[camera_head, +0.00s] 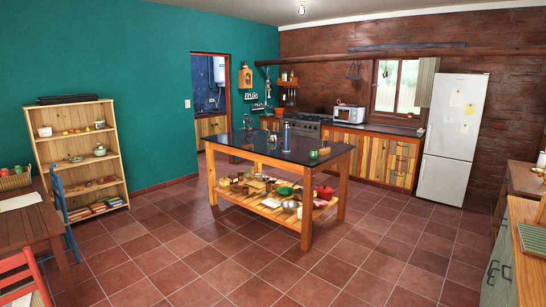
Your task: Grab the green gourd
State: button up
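I cannot make out a green gourd for certain. A small green item (313,155) stands near the front right of the dark-topped kitchen island (270,150); it is too small to identify. A greenish rounded item (100,150) sits on the middle shelf of the wooden shelf unit (118,164) at the left. A green item (284,191) lies among the cookware on the island's lower shelf. My gripper is not in view.
A wooden table (30,228) and a red chair (20,275) stand at the left front. A green-fronted cabinet (498,268) is at the right. A white fridge (453,138) stands at the back right. The tiled floor (230,275) around the island is clear.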

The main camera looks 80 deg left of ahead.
aim_at(313, 155)
jog(key=u, duration=2.4)
jog(key=i, duration=4.3)
jog(key=i+u, duration=0.15)
jog(key=i, duration=0.4)
jog(key=i+l+u, duration=0.1)
jog(key=i, duration=0.4)
jog(key=i+l+u, duration=0.15)
jog(key=i, duration=0.4)
jog(key=i+l+u, duration=0.1)
jog(key=i+l, duration=0.2)
jog(key=i, duration=0.2)
jog(key=i+l+u, duration=0.15)
jog(key=i, duration=0.35)
jog(key=l, duration=0.1)
